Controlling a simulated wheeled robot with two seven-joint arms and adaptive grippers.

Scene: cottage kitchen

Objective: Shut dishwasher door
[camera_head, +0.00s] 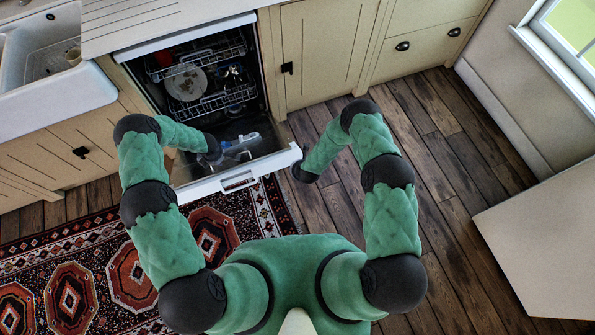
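The dishwasher (203,78) is open, with its door (243,176) folded down toward me. The door's white top edge with a handle recess faces me. The dark interior shows wire racks holding a plate (186,82) and other dishes.
Cream cabinets (326,50) with black handles flank the dishwasher. A white sink (52,75) is at the upper left. A patterned rug (115,270) lies on the wooden floor (450,170), which is clear to the right. A pale panel (545,240) stands at the right edge.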

